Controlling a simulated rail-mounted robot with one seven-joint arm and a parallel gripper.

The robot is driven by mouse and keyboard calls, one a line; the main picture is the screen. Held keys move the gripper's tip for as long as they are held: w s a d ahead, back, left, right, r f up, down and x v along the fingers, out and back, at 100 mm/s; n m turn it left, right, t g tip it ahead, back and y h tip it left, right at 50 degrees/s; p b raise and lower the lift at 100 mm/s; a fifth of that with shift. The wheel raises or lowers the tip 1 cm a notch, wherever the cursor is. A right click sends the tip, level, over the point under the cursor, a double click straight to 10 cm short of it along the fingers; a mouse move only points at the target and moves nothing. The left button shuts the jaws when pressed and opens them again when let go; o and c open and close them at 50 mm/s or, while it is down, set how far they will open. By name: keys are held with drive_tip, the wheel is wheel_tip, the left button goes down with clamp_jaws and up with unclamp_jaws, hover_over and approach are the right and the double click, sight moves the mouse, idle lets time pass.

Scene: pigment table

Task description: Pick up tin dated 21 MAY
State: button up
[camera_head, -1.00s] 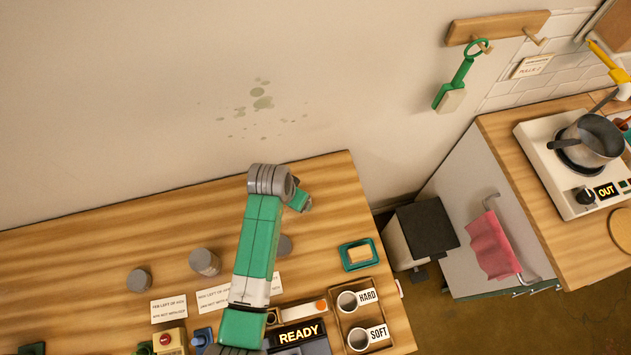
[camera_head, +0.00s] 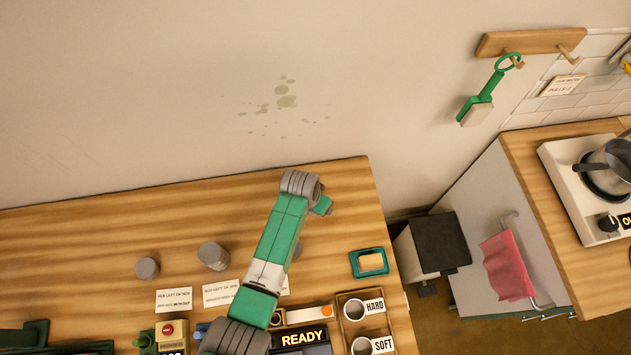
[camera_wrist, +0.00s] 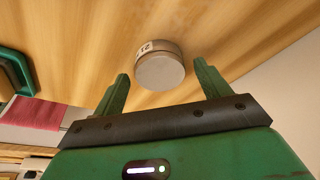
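A round grey tin (camera_wrist: 160,70) stands on the wooden table ahead of my gripper (camera_wrist: 161,68) in the wrist view. Its side carries a small pale label with digits like 21 or 12; the rest is not readable. My gripper is open, with its two green fingers apart on either side of the tin in the picture and nothing held. In the head view, one grey tin (camera_head: 299,249) is mostly hidden behind my arm. Two more tins, one small (camera_head: 147,267) and one larger (camera_head: 213,256), stand to its left; their dates do not show. My fingertips are hidden there.
Printed cards (camera_head: 174,299) lie in front of the tins. A green-rimmed dish (camera_head: 369,263) sits near the table's right edge. A wooden holder (camera_head: 349,330) with HARD and SOFT cups and a READY display (camera_head: 303,338) stand at the front. The table's back is clear.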

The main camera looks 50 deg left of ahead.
drive_tip(key=c, duration=0.9)
wheel_tip(320, 180, up, 10)
drive_tip(key=shift+r+p, duration=0.1)
drive_tip(key=shift+p, duration=0.5)
drive_tip(key=shift+c, duration=0.2)
